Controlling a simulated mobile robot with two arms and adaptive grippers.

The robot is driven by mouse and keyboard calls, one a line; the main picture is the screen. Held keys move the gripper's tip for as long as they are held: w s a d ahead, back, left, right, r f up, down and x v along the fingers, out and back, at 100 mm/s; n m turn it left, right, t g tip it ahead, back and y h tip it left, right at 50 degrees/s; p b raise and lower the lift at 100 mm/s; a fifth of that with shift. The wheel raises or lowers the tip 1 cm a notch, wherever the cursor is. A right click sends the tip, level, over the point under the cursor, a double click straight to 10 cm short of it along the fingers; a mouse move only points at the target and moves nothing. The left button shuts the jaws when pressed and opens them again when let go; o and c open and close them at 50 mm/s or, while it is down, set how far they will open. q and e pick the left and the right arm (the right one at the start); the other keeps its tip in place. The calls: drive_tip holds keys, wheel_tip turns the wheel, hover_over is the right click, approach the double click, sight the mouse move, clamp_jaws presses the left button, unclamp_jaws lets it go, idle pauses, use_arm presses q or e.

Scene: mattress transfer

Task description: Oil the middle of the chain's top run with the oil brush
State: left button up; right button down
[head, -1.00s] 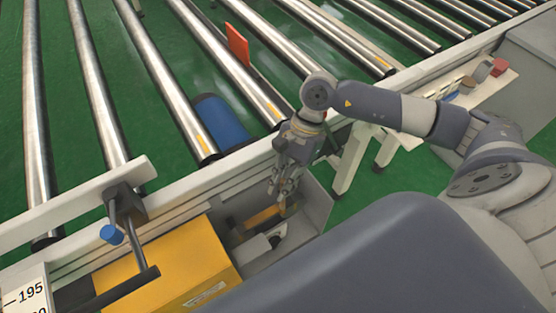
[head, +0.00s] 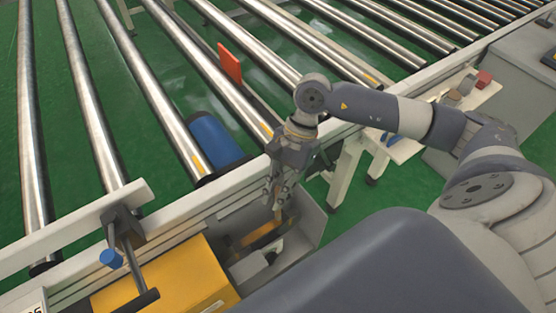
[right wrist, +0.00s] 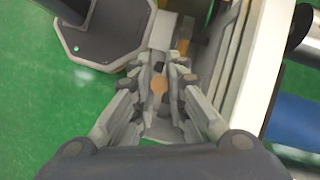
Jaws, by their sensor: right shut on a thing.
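My right gripper (head: 277,198) points down over an open grey housing (head: 312,222) at the conveyor's near side. It is shut on a slim tan-brown thing, which looks like the oil brush (head: 279,214); its round tan end (right wrist: 159,85) shows between the fingers in the right wrist view. The bristles cannot be made out. A brownish-yellow strip (head: 262,235) lies inside the housing below the fingers, beside a light grey block (head: 256,265). I cannot tell the chain's top run apart in there. My left gripper is not in view.
A yellow box (head: 180,279) stands left of the housing. A rail clamp with a blue knob (head: 111,258) is further left. Steel rollers, a blue roller (head: 215,140) and an orange plate (head: 230,63) lie beyond the rail. A shelf (head: 405,148) with small items is at right.

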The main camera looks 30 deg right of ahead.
drive_tip(key=shift+r, duration=0.55)
drive_tip(key=shift+r+p, duration=0.45)
drive_tip(key=shift+r, duration=1.15)
